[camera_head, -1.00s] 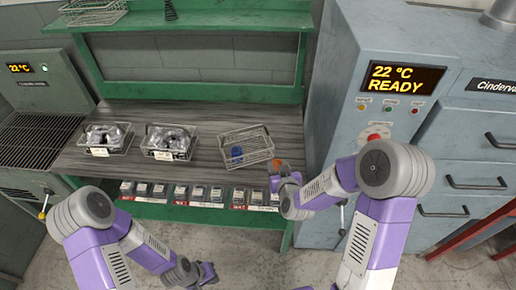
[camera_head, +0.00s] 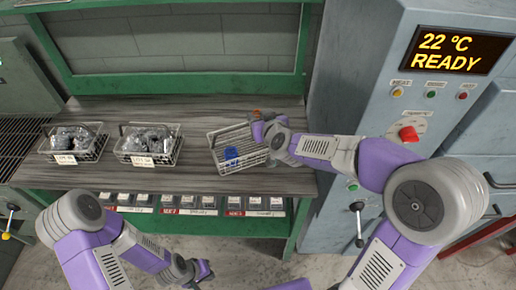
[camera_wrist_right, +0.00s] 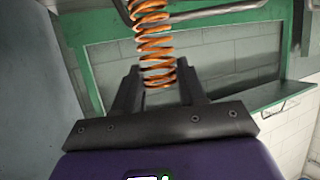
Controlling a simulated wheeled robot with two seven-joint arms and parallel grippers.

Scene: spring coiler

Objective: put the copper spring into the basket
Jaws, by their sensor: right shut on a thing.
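The copper spring (camera_wrist_right: 154,42) stands upright between the fingers of my right gripper (camera_wrist_right: 158,85) in the right wrist view; the fingers are shut on its lower end. In the head view only a small orange bit of the spring (camera_head: 257,112) shows. My right gripper (camera_head: 260,125) is over the far right part of the wire basket (camera_head: 219,166), which holds a blue object (camera_head: 231,153). The arm and gripper hide the basket's right side. My left gripper (camera_head: 203,271) hangs low in front of the bench, away from the basket; its finger opening is unclear.
Two labelled wire baskets with dark metal parts, one at far left (camera_head: 73,157) and one in the middle (camera_head: 150,162), stand on the bench (camera_head: 190,186). A grey cabinet (camera_head: 350,100) reading "22 °C READY" is close on the right.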

